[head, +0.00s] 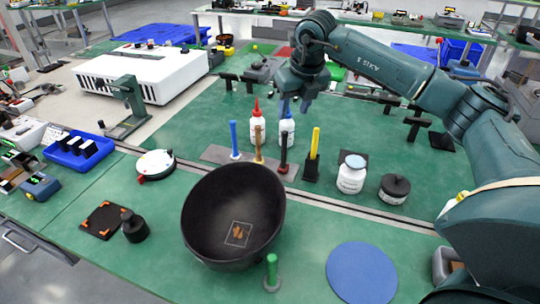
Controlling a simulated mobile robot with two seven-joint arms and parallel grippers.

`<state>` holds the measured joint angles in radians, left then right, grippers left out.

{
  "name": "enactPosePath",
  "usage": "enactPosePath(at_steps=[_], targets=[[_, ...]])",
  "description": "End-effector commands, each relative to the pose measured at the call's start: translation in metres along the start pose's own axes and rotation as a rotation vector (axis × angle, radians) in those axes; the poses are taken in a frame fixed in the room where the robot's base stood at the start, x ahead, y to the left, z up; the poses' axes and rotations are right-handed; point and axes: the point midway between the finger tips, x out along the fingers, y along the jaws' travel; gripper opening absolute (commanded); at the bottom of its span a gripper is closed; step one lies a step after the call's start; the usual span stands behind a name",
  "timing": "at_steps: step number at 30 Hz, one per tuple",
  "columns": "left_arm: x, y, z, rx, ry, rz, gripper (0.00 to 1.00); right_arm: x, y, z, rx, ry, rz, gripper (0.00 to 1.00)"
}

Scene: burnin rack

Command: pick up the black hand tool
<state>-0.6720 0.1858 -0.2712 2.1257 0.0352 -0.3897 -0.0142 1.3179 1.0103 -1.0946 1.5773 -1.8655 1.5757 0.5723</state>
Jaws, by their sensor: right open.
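Several upright hand tools stand in a row on a grey plate (215,154) in the middle of the green bench. My right gripper (295,106) is open, points down and appears empty, above and behind the row, near two bottles. It is apart from the dark tool. My left gripper is out of view.
A red-tipped white bottle (257,128) and a blue-tipped bottle (287,130) stand behind the tools. A large black bowl (196,222) is in front. A white jar (351,177) and black pot (394,190) stand right. A blue disc (361,273) lies front right.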

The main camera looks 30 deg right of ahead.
Motion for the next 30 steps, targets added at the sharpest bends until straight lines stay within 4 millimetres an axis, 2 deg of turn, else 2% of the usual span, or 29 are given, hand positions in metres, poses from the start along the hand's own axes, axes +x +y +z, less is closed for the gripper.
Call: enactPosePath(at_steps=[2,12,20,27,30], targets=[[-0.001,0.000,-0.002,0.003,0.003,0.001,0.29,0.005,-0.004,0.001,0.006,0.001,-0.016,0.43],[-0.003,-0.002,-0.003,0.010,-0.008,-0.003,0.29,0.065,-0.003,0.000,0.002,0.002,-0.012,0.43],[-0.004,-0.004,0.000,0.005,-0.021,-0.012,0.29,0.085,0.000,0.000,0.001,0.002,-0.010,0.43],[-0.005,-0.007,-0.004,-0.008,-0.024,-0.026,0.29,0.120,0.005,-0.001,0.003,0.002,-0.010,0.43],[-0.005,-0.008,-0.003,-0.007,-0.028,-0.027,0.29,0.127,0.005,-0.001,0.003,0.000,-0.009,0.43]])
